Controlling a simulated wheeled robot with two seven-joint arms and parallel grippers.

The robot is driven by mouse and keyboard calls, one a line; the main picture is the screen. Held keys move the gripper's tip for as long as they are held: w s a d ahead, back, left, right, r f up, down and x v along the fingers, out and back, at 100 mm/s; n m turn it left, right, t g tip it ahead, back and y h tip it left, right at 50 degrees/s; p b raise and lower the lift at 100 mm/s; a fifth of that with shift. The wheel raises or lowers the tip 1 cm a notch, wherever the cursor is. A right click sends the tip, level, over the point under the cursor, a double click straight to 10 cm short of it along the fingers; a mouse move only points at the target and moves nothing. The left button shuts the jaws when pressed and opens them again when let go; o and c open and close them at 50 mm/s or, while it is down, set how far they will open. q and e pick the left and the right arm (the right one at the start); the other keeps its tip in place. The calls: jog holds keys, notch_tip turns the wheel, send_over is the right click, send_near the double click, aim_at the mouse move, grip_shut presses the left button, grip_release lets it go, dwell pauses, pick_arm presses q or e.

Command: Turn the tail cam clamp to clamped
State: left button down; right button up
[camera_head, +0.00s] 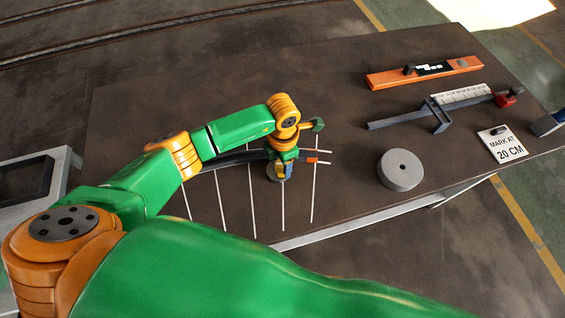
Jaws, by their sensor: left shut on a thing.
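My left gripper (283,170) points down over the table and is shut on a small part at the tail cam clamp. Of the clamp, a grey round piece (272,174) shows beside and under the fingers. The gripper hides most of it, so I cannot tell the clamp's lever angle. A dark, slightly curved bar (235,157) runs past the gripper, with an orange piece (311,156) near its right end. My right gripper is not in view.
Several thin white rods or lines (252,205) lie across the table (340,200) around the bar. To the right are a grey disc (400,169), a long orange level (425,72), a measuring bar with a red end (505,99) and a "MARK AT 20 CM" card (508,150).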

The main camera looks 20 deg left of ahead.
pick_arm(q)
jog(key=shift+f+m+b, duration=0.2)
jog(key=shift+m+b, duration=0.4)
jog(key=shift+m, duration=0.1)
jog(key=m+b, duration=1.1)
jog(key=b, duration=0.2)
jog(key=shift+w+f+m, duration=0.1)
jog(key=shift+m, duration=0.2)
jog(key=shift+r+m+b, duration=0.15)
jog(key=shift+m+b, duration=0.75)
jog(key=shift+m, duration=0.15)
jog(key=shift+r+m+b, duration=0.1)
jog(key=shift+m+b, duration=0.75)
jog(key=shift+m, duration=0.2)
jog(key=shift+r, duration=0.1)
jog(key=shift+c, duration=1.5)
grip_release()
jog(key=shift+r, duration=0.1)
